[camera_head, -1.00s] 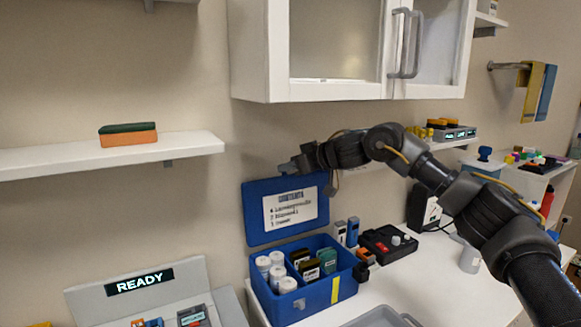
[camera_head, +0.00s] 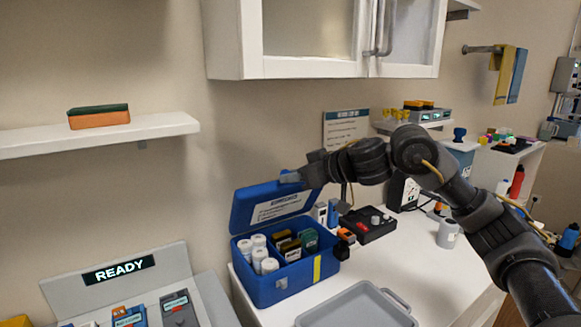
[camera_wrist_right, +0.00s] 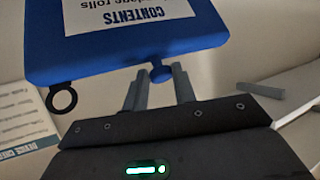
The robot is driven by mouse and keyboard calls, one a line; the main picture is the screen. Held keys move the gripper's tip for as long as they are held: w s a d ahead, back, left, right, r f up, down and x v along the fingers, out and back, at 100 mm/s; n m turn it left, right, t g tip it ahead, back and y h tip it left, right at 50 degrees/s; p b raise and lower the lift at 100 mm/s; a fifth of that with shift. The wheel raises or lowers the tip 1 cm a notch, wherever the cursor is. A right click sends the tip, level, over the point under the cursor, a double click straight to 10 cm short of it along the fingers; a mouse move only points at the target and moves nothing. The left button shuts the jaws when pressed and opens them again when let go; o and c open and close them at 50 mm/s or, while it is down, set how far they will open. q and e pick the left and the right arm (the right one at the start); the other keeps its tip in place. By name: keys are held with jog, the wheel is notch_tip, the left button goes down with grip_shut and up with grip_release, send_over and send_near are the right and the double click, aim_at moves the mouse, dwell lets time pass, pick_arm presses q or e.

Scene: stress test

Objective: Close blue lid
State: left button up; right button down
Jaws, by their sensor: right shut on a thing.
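My right gripper (camera_head: 290,178) is at the lid's upper edge. In the right wrist view, the fingers (camera_wrist_right: 159,88) are shut on the small blue knob at the edge of the lid (camera_wrist_right: 110,62). My left gripper is not in view.
A grey tray (camera_head: 355,308) lies in front of the box. A black device (camera_head: 368,226) and small cartons (camera_head: 327,212) stand to its right. A white wall cabinet (camera_head: 320,70) hangs above. A READY panel (camera_head: 118,270) is at lower left.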

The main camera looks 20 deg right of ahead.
jog(key=shift+s+f, duration=0.3)
jog(key=shift+f, duration=0.45)
jog(key=c, duration=1.5)
grip_release()
jog(key=shift+o, duration=0.3)
jog(key=shift+w, duration=0.15)
jog(key=b+v, duration=0.1)
jog(key=v, duration=1)
jog(key=shift+r, duration=0.3)
jog(key=shift+w+a, duration=0.1)
jog(key=shift+w, duration=0.05)
